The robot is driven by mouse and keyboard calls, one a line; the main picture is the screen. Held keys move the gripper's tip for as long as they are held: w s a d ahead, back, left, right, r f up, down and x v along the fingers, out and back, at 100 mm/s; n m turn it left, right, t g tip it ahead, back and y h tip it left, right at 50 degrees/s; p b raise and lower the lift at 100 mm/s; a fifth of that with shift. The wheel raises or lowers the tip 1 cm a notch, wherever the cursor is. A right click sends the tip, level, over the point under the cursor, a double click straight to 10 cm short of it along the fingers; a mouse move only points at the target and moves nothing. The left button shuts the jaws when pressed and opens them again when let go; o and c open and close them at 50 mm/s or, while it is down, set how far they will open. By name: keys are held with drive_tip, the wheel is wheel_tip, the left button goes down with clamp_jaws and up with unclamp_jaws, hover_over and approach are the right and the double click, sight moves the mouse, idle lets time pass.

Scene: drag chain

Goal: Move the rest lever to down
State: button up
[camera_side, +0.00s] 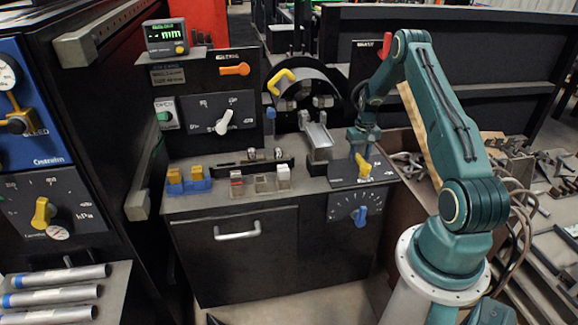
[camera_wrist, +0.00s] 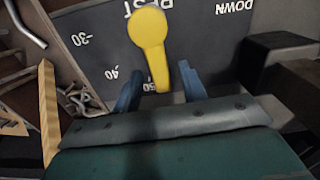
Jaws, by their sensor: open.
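The yellow rest lever (camera_wrist: 148,40) is mounted on a dark panel marked "REST" (camera_wrist: 150,4), with "DOWN" printed at the upper right in the wrist view. Its round end is near the "REST" label and its narrow end points toward my gripper. My gripper (camera_wrist: 161,88) is open, one blue finger on each side of the narrow end, with visible gaps to it. In the side view the lever (camera_side: 363,167) shows on the bench's right panel, with my gripper (camera_side: 362,148) right above it. The gripper partly hides the lever there.
A blue dial (camera_side: 360,216) is on the bench front below the lever. A grey metal block (camera_side: 318,140) stands left of my gripper. A dark block (camera_wrist: 272,55) is at the right in the wrist view. Loose metal parts (camera_side: 408,163) lie to the right.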

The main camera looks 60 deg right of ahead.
clamp_jaws()
drive_tip(key=shift+a, duration=0.1)
idle(0.4)
